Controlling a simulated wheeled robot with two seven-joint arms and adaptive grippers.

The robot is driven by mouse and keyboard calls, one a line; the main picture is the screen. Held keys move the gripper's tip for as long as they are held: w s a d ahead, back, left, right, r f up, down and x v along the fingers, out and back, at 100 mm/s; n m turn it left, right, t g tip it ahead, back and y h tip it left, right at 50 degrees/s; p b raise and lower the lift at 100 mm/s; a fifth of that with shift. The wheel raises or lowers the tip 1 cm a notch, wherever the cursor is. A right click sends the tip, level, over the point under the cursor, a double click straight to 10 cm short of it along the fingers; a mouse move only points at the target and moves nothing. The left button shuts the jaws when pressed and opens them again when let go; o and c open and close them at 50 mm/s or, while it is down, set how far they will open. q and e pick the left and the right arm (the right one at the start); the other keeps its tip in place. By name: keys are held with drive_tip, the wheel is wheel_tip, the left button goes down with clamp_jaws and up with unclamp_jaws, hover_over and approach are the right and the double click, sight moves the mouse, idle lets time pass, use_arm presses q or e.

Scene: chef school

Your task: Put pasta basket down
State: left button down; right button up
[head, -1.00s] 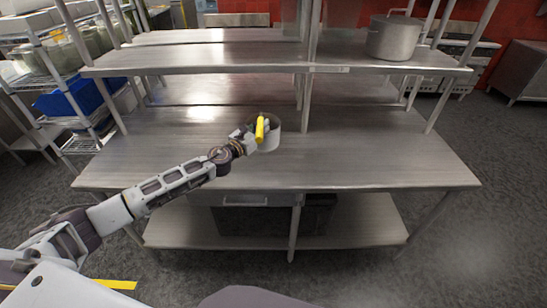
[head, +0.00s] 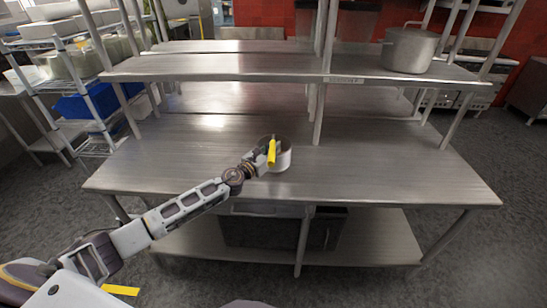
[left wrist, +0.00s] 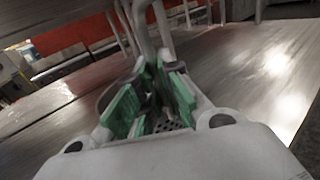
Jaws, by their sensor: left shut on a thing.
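The pasta basket (head: 283,160) is a small grey round basket with a yellow handle (head: 271,152). In the head view it is over the middle of the metal worktop (head: 370,165); I cannot tell whether its bottom touches the surface. My left gripper (head: 262,158) is shut on the basket, at its left side by the handle. In the left wrist view, the green finger pads (left wrist: 152,100) close around part of it, and a perforated grey surface (left wrist: 168,126) shows between them. The grip point itself is partly hidden. My right gripper is not in view.
A metal shelf (head: 250,68) on posts runs above the back of the worktop. A large pot (head: 409,52) stands on its right end. Blue bins (head: 88,103) sit on a wire rack at the left. The worktop is bare around the basket.

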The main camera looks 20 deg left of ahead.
use_arm(q)
drive_tip(key=shift+f+b, duration=1.05)
drive_tip(key=shift+f, duration=0.8)
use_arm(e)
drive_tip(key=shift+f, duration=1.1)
use_arm(q)
drive_tip(key=shift+f, duration=0.1)
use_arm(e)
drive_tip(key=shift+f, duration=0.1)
use_arm(q)
drive_tip(key=c, duration=1.6)
unclamp_jaws()
drive_tip(key=b+v, duration=0.2)
drive_tip(key=v, duration=1)
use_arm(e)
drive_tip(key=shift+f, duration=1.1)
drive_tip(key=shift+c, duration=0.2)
